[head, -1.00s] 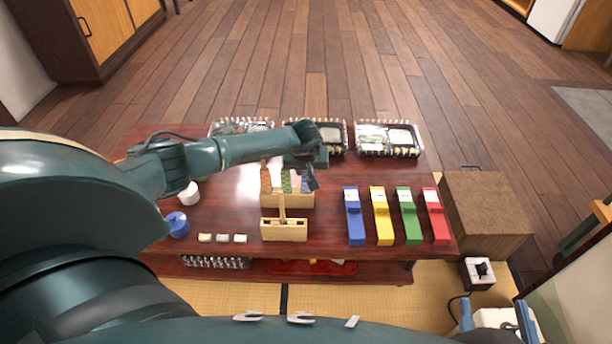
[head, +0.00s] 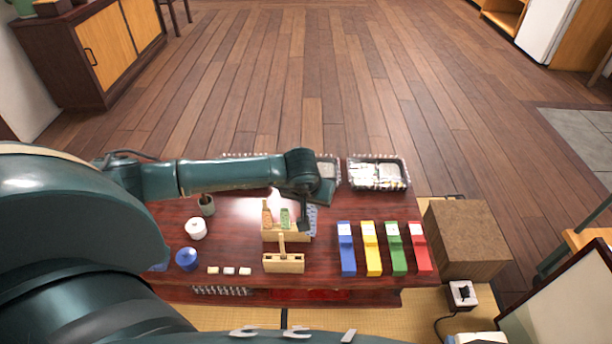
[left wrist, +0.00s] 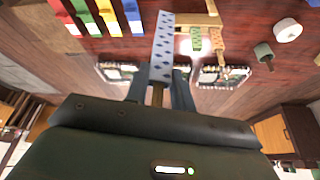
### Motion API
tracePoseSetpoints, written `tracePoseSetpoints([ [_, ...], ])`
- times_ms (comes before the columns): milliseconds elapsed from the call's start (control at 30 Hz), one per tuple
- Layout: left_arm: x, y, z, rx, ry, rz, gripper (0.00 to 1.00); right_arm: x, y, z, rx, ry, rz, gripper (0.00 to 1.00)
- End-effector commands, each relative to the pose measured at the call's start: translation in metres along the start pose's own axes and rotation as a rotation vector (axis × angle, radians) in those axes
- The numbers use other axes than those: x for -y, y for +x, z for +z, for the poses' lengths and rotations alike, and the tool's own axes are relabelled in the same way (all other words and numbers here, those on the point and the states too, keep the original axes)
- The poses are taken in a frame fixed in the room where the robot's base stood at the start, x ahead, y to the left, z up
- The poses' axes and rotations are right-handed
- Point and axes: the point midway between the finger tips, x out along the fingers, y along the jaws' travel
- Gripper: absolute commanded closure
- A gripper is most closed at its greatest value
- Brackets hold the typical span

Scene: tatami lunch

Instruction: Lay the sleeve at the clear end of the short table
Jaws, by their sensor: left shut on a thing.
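My left gripper (head: 308,205) is shut on a blue-and-white patterned sleeve (head: 311,219), which hangs down beside the right side of a pale wooden holder (head: 272,235). In the left wrist view the sleeve (left wrist: 161,48) stands out between the fingers (left wrist: 160,88). An orange-brown sleeve (head: 267,213) and a green sleeve (head: 285,217) stand in the holder. I cannot tell whether the held sleeve's lower end is clear of the holder. The low dark-red table (head: 325,255) is beneath. My right gripper is not in view.
Blue, yellow, green and red cases (head: 421,248) lie at the table's right. Filled trays (head: 378,174) line the back; my arm covers some.

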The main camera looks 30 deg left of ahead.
Motion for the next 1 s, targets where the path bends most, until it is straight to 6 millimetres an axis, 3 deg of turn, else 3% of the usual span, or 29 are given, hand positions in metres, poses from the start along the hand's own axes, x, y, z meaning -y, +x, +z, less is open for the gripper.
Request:
tracePoseSetpoints([
  [33,-0.005,-0.033,0.004,0.003,0.032,0.014,1.0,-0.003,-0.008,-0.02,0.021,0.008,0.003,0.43],
  [400,-0.034,-0.17,0.05,0.002,0.216,0.091,1.0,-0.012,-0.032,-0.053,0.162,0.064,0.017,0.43],
  [500,-0.037,-0.197,0.058,0.001,0.248,0.103,1.0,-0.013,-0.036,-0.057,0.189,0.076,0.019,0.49],
  [700,-0.042,-0.219,0.066,-0.001,0.264,0.108,1.0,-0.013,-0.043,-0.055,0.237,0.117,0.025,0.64],
  [1000,-0.043,-0.219,0.067,-0.001,0.261,0.107,1.0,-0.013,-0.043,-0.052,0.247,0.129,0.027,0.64],
])
